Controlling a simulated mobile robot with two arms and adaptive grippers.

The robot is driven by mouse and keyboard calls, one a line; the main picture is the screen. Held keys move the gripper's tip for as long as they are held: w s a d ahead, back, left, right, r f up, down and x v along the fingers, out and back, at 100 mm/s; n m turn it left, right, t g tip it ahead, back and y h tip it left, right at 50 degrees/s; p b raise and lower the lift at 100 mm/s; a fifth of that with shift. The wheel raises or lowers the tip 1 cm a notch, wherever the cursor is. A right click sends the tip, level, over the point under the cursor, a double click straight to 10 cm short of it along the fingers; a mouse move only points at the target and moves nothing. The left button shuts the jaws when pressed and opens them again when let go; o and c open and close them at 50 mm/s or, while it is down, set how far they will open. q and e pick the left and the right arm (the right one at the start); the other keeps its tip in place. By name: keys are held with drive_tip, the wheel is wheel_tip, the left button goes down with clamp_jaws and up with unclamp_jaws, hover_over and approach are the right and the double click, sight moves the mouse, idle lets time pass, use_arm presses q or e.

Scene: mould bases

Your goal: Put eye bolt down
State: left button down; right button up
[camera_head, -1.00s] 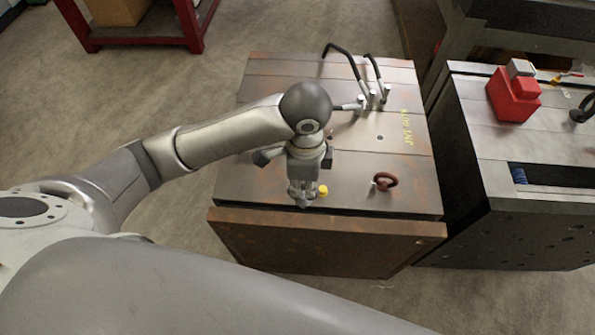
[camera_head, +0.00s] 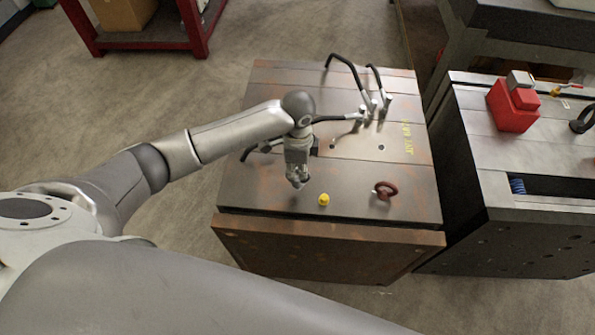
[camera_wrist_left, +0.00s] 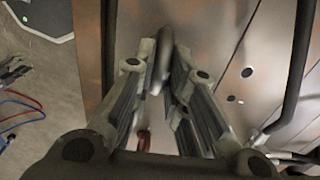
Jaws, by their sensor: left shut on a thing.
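My left gripper (camera_head: 297,184) is over the front left part of the rusty mould base (camera_head: 285,195). In the left wrist view its fingers (camera_wrist_left: 162,75) are closed around a grey rounded thing (camera_wrist_left: 162,62), taken to be the eye bolt; the fingers hide most of its shape. In the head view the held thing is too small to make out. A dark red eye bolt (camera_head: 385,190) is on the top of the mould base, right of the gripper and apart from it. My right gripper is not in view.
A yellow cap (camera_head: 323,199) stands just right of the gripper. Bent black hoses (camera_head: 345,66) with metal fittings rise at the back of the mould base. A second mould base (camera_head: 525,185) at right carries a red block (camera_head: 512,108). The top between cap and red eye bolt is clear.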

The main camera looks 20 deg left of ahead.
use_arm(q)
drive_tip(key=shift+f, duration=1.2)
drive_tip(key=shift+s, duration=0.1)
drive_tip(key=shift+f, duration=0.15)
drive_tip(key=c, duration=1.4)
unclamp_jaws()
drive_tip(key=shift+c, duration=0.2)
wheel_tip(320, 180, up, 12)
drive_tip(key=b, duration=0.1)
drive_tip(key=shift+r, duration=0.2)
